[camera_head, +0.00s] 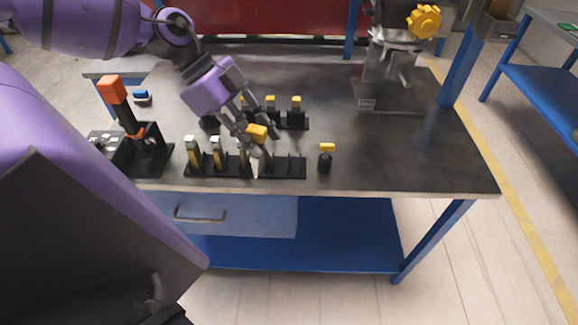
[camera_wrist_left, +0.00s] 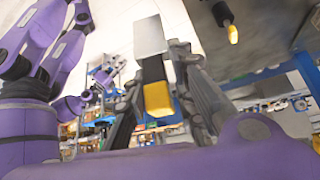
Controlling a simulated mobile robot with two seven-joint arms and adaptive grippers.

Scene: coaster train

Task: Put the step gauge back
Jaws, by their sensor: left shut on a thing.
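My left gripper (camera_head: 252,146) is shut on a step gauge with a yellow handle (camera_head: 257,132) and a pale lower end, over the front black rack. In the left wrist view the gauge (camera_wrist_left: 158,98) shows its yellow end and black body between the fingers, with a silver block beyond. The front black rack (camera_head: 291,176) holds gauges with silver tops in its left slots. Its right slots look empty. Whether the held gauge touches the rack is unclear. A purple arm with a small gripper (camera_wrist_left: 108,78) shows at the left of the wrist view; its fingers are too small to read.
A yellow-topped black piece (camera_head: 326,157) stands alone right of the rack. A back rack (camera_head: 294,124) holds more yellow-topped pieces. An orange-topped tool (camera_head: 112,91) stands in a black holder at left. A grey machine (camera_head: 386,88) stands at back right. The table's right front is clear.

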